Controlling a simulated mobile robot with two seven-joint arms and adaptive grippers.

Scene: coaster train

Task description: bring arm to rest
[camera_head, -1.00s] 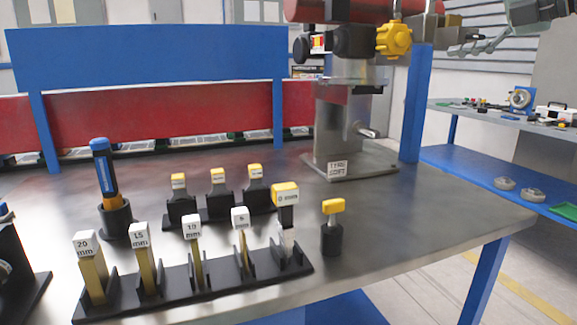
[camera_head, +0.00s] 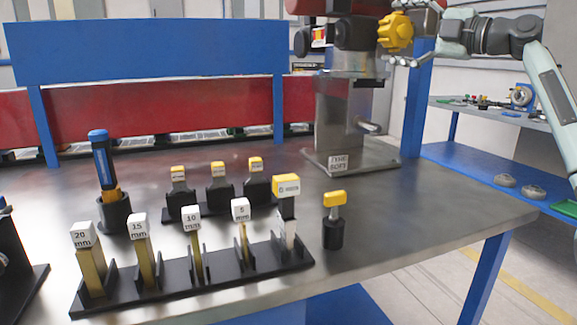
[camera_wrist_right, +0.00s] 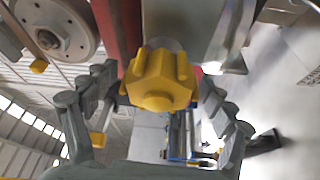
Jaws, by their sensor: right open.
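My right gripper (camera_head: 418,36) is at the upper right in the head view, beside the yellow lobed knob (camera_head: 396,32) of the press. Its fingers are open. In the right wrist view the knob (camera_wrist_right: 160,78) sits between the spread fingers (camera_wrist_right: 155,92), with visible gaps on both sides. Whether any fingertip touches it I cannot tell. My right arm (camera_head: 556,95) comes in from the right edge. My left gripper is not in view.
The press (camera_head: 340,115) stands on the metal table (camera_head: 420,220). A black rack (camera_head: 190,298) with labelled gauges, a blue-handled tool (camera_head: 101,160) and a yellow-topped piece (camera_head: 334,200) stand in front. A blue post (camera_head: 416,100) is close to my right gripper.

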